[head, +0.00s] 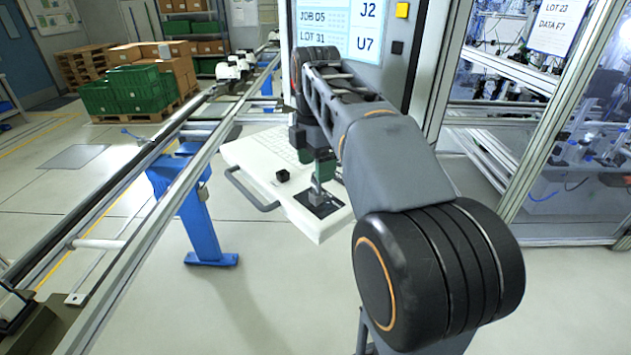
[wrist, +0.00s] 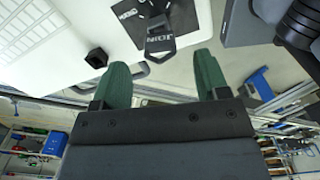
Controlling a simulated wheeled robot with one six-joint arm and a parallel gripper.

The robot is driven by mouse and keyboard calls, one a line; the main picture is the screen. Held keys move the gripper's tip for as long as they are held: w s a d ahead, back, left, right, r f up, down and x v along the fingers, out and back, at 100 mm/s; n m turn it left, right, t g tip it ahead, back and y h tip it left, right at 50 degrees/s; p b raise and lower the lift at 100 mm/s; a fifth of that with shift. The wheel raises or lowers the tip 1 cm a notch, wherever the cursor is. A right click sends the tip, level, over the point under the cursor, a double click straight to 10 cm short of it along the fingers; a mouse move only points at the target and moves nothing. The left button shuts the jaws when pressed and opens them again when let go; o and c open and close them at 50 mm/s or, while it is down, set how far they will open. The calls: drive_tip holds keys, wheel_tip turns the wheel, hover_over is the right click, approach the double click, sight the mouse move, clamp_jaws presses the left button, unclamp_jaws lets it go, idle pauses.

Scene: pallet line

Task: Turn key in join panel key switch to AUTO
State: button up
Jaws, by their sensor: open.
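The join panel is a white console (head: 262,160) with a black key switch plate (head: 326,207) at its near right corner. A grey key (head: 317,192) stands up from this plate. In the wrist view the key's dark head (wrist: 160,40) reads JOIN upside down, and part of the plate (wrist: 126,14) shows at the top edge. My gripper (head: 320,174) has green fingers and is just above the key. In the wrist view my gripper (wrist: 160,62) is open and empty, with the key head just beyond and between its fingertips. The AUTO mark is not readable.
A black square knob (head: 283,175) stands on the console left of the key; it also shows in the wrist view (wrist: 97,57). A dark handle (head: 250,192) runs along the front edge. A screen (head: 345,28) rises behind. A conveyor rail (head: 170,180) stands left.

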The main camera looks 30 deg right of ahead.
sight(316, 186)
drive_tip(key=shift+f, duration=2.25)
drive_tip(key=shift+c, duration=0.4)
drive_tip(key=c, duration=0.9)
drive_tip(key=m, duration=0.3)
drive_tip(key=shift+r+p, duration=0.1)
drive_tip(key=shift+p, duration=0.3)
drive_tip(key=m, duration=0.3)
drive_tip(key=shift+m+p, duration=0.3)
drive_tip(key=shift+m, duration=0.1)
drive_tip(key=o, duration=1.4)
drive_tip(key=shift+o, duration=0.2)
